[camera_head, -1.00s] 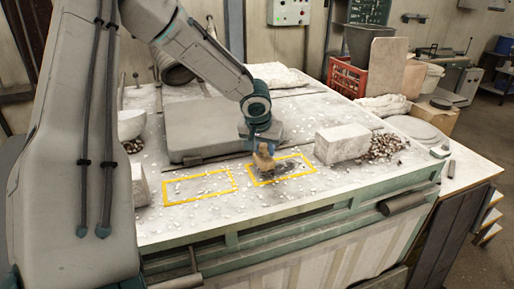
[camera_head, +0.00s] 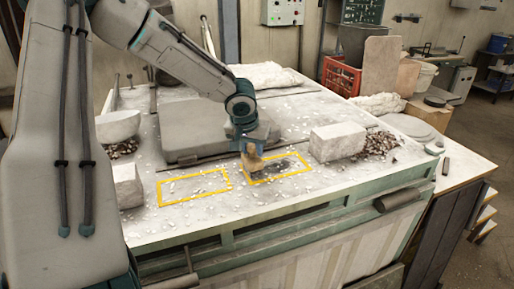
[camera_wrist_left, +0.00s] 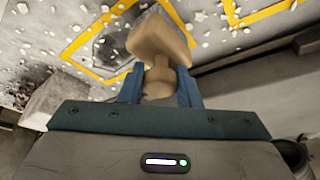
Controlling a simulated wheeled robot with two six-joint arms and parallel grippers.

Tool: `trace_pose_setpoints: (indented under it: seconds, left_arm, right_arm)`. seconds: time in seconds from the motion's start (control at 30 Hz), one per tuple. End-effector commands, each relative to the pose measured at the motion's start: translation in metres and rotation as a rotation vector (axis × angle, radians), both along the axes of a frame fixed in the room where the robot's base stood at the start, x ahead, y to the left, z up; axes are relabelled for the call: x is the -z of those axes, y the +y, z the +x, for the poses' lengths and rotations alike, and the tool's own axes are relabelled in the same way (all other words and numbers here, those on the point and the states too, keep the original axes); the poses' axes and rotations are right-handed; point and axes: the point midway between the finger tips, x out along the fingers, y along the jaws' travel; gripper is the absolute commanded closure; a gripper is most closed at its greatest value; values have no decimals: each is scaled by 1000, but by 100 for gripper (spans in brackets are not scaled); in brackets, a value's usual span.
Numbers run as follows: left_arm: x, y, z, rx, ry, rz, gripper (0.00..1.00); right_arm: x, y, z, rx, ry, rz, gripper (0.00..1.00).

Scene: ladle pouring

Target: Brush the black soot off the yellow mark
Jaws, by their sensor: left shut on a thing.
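My left gripper (camera_head: 250,146) is shut on a tan wooden brush (camera_head: 254,161) and holds it low over the left part of the right yellow rectangle (camera_head: 303,155). In the left wrist view the brush (camera_wrist_left: 162,42) sticks out from between the blue fingers of the gripper (camera_wrist_left: 160,85). Black soot (camera_head: 274,170) lies as a dark patch inside the right yellow outline, beside the brush. Whether the bristles touch the table cannot be told. My right gripper is not seen.
A second yellow outline (camera_head: 195,204) lies to the left with white chips in it. A pale block (camera_head: 338,142) and a pile of dark chips (camera_head: 378,144) lie to the right. Another block (camera_head: 126,186) is at the left. A grey slab (camera_head: 185,143) lies behind.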

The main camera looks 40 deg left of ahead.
Motion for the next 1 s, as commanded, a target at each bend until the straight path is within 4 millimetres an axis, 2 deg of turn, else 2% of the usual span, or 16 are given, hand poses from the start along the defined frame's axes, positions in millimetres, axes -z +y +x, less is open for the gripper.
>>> trace_pose_setpoints:
  seconds: [0.4,0.63,1.0]
  left_arm:
    - [-2,14,-28,-1,0,-4,95]
    - [-2,17,-34,1,0,-2,95]
    - [-3,30,-59,0,-2,-7,95]
  right_arm:
    - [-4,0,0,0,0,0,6]
    - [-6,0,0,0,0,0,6]
    - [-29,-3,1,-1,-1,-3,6]
